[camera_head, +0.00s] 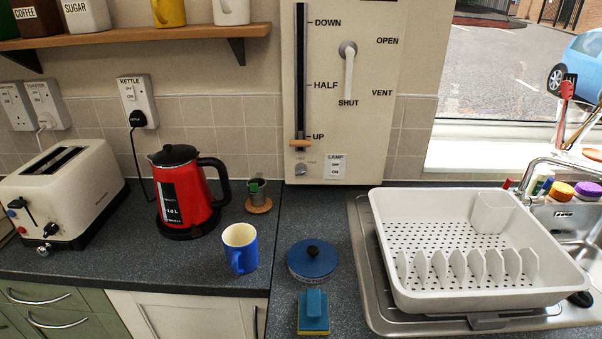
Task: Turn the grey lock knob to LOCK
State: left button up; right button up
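The small grey lock knob (300,169) sits low on the cream wall panel (372,140), just below the slider track. Small, faint lettering is beside the knob, too blurred to read. Which way the knob points is too small to tell. The orange slider handle (300,143) is just above it, at the bottom of the dark track by the UP mark. Neither of my grippers is in view.
A white lamp switch (335,167) is right of the knob; a grey lever (348,65) hangs down towards SHUT above. A red kettle (182,190), blue mug (240,250), blue-lidded pot (312,262) and white dish rack (440,297) stand on the counter. Counter directly below the panel is clear.

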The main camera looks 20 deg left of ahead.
aim_at(300, 168)
jog(key=l+u, duration=0.1)
jog(key=l, duration=1.15)
jog(key=i, duration=0.05)
